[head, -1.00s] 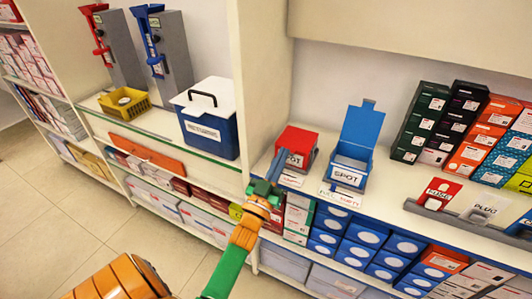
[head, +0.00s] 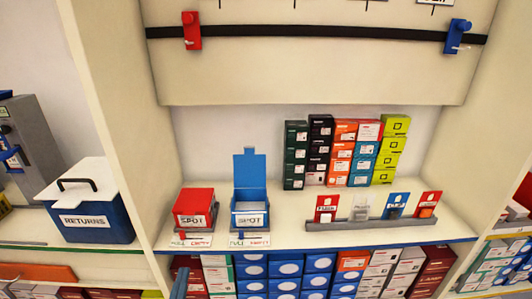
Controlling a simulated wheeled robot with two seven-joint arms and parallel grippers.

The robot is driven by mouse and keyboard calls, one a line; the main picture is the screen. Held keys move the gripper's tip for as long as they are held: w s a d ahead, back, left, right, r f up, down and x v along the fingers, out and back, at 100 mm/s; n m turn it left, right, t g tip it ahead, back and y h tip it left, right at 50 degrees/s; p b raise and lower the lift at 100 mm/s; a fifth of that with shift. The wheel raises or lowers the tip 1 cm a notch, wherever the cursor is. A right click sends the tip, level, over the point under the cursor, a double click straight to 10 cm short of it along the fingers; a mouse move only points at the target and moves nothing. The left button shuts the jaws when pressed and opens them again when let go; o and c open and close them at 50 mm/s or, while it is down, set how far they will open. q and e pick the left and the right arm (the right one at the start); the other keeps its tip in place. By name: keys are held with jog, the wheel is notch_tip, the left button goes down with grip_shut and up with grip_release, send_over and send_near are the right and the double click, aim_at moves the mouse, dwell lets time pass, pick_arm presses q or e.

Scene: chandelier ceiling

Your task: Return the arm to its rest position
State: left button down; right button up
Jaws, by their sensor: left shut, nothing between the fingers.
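My left gripper (head: 180,284) shows only as a narrow grey-blue tip at the bottom edge of the head view. It is shut and empty, in front of the lower shelf and below the red spot box. The rest of my left arm is out of view. My right gripper is not in view.
A closed red box (head: 194,208) and an open-lidded blue box (head: 250,212) stand on the shelf (head: 285,205). Stacked cartons (head: 345,152) and a card rack (head: 370,222) are to their right. A blue returns bin (head: 92,222) stands left of the upright divider (head: 112,110).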

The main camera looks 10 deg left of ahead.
pick_arm(q)
jog(key=s+d+f+m+g+h+p, duration=0.1)
jog(key=s+d+f+g, duration=0.2)
jog(key=f, duration=0.5)
jog(key=s+d+f+m+g+h+p, duration=0.1)
jog(key=s+d+f+g+h, duration=0.2)
jog(key=f, duration=0.5)
jog(key=s+d+f+g+p, duration=0.1)
jog(key=s+d+f+g, duration=0.2)
jog(key=f, duration=0.4)
jog(key=s+a+f+m+g+p, duration=0.1)
jog(key=s+f+g, duration=0.3)
jog(key=s, duration=0.6)
jog(key=s+a+f+m+g, duration=0.1)
jog(key=s+f+g, duration=0.4)
jog(key=s, duration=0.6)
jog(key=shift+f+m+g+p, duration=0.3)
jog(key=shift+f+m+p, duration=0.1)
jog(key=shift+m, duration=0.1)
